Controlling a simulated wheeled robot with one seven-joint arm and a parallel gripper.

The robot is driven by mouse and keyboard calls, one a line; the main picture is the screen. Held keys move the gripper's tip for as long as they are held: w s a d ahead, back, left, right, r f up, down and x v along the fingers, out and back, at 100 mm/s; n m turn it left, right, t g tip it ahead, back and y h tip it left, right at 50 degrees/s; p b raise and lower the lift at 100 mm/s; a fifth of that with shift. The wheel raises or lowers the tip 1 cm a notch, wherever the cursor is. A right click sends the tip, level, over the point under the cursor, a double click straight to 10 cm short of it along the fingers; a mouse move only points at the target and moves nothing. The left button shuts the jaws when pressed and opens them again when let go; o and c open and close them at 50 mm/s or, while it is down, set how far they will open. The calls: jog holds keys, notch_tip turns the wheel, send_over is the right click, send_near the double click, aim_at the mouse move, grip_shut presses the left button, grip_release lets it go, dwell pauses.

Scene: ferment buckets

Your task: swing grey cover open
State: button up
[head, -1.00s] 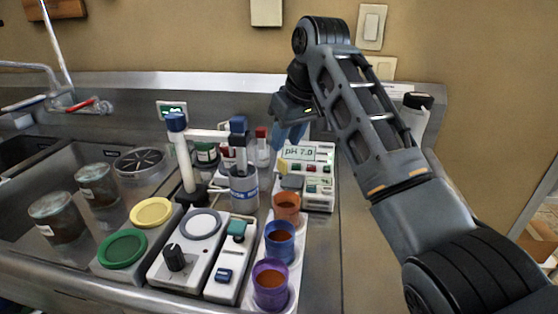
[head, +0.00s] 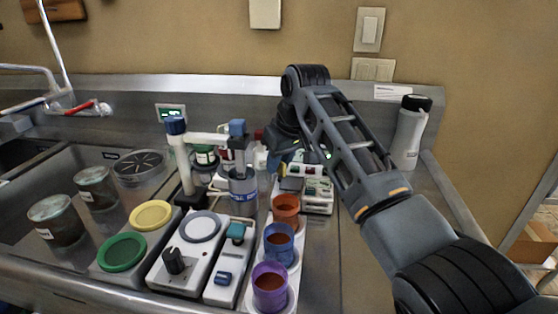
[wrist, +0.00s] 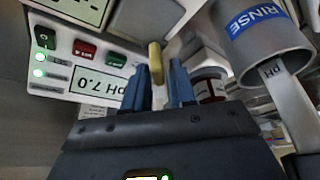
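The grey cover (head: 291,184) is a small flat panel on the white pH meter (head: 318,196), which reads "pH 7.0" in the wrist view. It appears closed. In the wrist view the grey cover (wrist: 148,18) is at the top, with a yellow tab (wrist: 155,56) by its lower right edge.
The grey RINSE cup (head: 242,187) stands left of the meter, right of my fingers in the wrist view (wrist: 258,45). Orange, blue and purple cups (head: 270,283) stand in front. A white bottle (head: 409,135) is behind right.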

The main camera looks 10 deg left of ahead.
grip_shut()
